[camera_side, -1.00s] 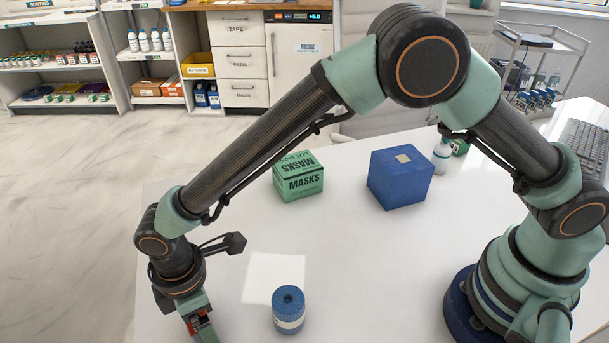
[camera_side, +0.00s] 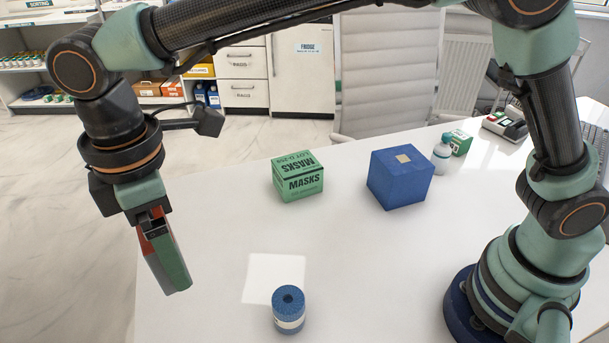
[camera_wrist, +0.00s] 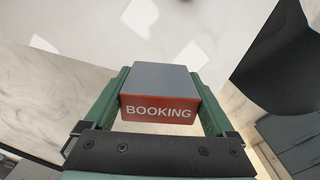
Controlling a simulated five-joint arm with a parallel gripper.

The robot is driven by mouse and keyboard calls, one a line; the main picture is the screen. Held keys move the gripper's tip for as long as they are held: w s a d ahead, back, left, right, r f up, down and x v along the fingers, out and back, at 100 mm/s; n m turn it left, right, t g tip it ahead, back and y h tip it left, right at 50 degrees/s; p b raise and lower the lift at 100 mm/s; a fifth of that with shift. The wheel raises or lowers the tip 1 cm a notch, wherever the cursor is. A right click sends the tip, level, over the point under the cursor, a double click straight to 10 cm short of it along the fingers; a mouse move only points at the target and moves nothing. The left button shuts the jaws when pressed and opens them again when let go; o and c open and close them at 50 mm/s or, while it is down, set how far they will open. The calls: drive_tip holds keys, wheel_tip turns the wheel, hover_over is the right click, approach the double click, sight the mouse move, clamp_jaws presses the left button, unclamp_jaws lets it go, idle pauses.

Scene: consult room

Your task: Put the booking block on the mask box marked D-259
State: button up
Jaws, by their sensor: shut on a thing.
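The booking block (camera_wrist: 158,107) is grey on top with a red face reading "BOOKING", in the wrist view. My gripper (camera_side: 172,284) is shut on it, one green finger on each side. In the side view only a red strip of the block (camera_side: 148,251) shows beside the finger. The gripper hangs in the air at the left, by the table's left edge. The green mask box (camera_side: 298,182) stands on the table, right of and beyond the gripper. It reads "MASKS", with a small lot mark on top that looks like D-259. Its top is bare.
A blue cube (camera_side: 400,180) with a beige patch stands right of the mask box. A blue roll (camera_side: 289,312) stands near the front beside a pale square (camera_side: 274,277). A white bottle (camera_side: 441,155) and smaller green box (camera_side: 460,143) are behind. The table's middle is clear.

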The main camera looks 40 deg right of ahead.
drive_tip(key=shift+w+d+r, duration=0.15)
drive_tip(key=shift+w+r, duration=0.05)
drive_tip(key=shift+r, duration=0.2)
drive_tip(key=w+d+r+m, duration=0.2)
drive_tip(key=w+d+r, duration=0.1)
drive_tip(key=w+d, duration=0.5)
wheel_tip(320, 180, up, 4)
drive_tip(key=m, duration=0.5)
hover_over(299, 163)
wheel_tip(299, 163, down, 19)
drive_tip(key=shift+f, duration=0.1)
drive_tip(key=shift+f, duration=0.1)
drive_tip(key=o, duration=1.1)
drive_tip(key=shift+o, duration=0.2)
